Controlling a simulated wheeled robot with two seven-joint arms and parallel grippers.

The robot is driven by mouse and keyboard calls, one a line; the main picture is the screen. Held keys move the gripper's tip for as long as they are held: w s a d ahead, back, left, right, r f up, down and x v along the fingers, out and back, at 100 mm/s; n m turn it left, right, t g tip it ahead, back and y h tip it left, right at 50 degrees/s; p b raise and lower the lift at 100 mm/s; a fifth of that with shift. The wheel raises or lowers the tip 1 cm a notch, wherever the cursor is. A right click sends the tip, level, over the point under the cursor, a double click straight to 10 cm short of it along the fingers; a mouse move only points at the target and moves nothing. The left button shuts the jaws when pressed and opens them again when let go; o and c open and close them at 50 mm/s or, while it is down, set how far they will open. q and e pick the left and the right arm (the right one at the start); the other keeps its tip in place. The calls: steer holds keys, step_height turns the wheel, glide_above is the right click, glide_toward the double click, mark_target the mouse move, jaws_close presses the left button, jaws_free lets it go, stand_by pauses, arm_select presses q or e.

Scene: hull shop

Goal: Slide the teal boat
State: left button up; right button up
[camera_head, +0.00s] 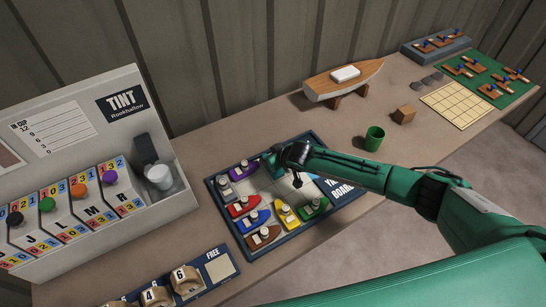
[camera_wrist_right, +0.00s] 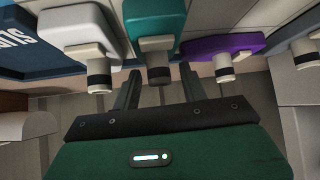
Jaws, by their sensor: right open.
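The teal boat (camera_head: 268,158) is on the yard board (camera_head: 342,199) near its back edge, partly hidden behind my right gripper (camera_head: 297,174) in the head view. In the right wrist view, the teal boat (camera_wrist_right: 154,22) has a grey peg with a dark band (camera_wrist_right: 158,67). My right gripper (camera_wrist_right: 161,83) is open and empty. Its two fingers point toward the teal boat, one on either side of the peg in the picture. I cannot tell whether they touch it. My left gripper is not in view.
A purple boat (camera_wrist_right: 226,48) and a white boat (camera_wrist_right: 95,22) flank the teal one. Red (camera_head: 243,206), blue (camera_head: 253,221), brown (camera_head: 262,238), yellow (camera_head: 286,214) and green (camera_head: 314,208) boats share the board. A green cup (camera_head: 374,139) stands right. The tint cabinet (camera_head: 125,170) is left.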

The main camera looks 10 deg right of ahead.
steer(key=b+v, duration=0.2)
steer(key=v, duration=1.1)
steer(key=shift+s+r, duration=0.2)
steer(key=shift+r, duration=0.05)
steer(key=shift+d, duration=0.1)
